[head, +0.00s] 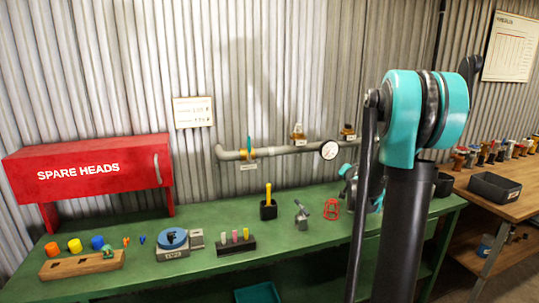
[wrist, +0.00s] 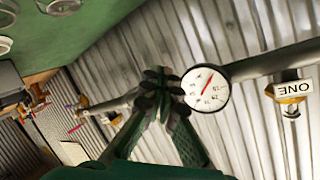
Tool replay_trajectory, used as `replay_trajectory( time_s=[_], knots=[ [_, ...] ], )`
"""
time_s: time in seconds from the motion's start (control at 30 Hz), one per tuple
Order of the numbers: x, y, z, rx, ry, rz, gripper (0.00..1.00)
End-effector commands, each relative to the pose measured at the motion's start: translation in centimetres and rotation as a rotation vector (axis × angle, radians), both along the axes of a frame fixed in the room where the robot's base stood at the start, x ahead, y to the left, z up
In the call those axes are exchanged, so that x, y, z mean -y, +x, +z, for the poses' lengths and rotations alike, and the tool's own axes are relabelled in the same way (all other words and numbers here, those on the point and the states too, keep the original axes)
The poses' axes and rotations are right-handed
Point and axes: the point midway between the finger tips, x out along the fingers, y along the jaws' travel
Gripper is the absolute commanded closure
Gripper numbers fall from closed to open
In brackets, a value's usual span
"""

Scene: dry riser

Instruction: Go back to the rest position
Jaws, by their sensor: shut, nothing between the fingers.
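My gripper (wrist: 160,80) shows in the wrist view with its dark green fingers together at the tips and nothing between them. In that tilted view the tips appear just beside the round white pressure gauge (wrist: 206,88); how far apart they are in depth I cannot tell. In the head view my teal and black arm stands tall at the right of centre. It hides part of the bench, and my gripper is mostly hidden behind it.
The green bench (head: 300,243) carries a wooden block (head: 83,264), coloured caps, a yellow-handled tool (head: 268,203) and a red clip (head: 331,209). A red SPARE HEADS cabinet (head: 90,170) stands left. A wooden bench (head: 490,190) with a dark bin (head: 494,188) is at right.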

Motion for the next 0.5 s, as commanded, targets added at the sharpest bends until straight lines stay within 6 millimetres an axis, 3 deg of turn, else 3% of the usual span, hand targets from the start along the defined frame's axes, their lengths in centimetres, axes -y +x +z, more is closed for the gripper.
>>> replay_trajectory(
  time_s=[0.03, 0.2, 0.33, 0.5],
  knots=[
    [-2.0, -2.4, -0.7, -0.057, -0.028, 0.044, 1.0],
    [-7.1, -10.9, -4.3, -0.26, -0.133, 0.181, 1.0],
    [-9.8, -18.2, -7.4, -0.413, -0.214, 0.28, 1.0],
    [-11.8, -28.3, -11.8, -0.615, -0.32, 0.397, 1.0]
  ],
)
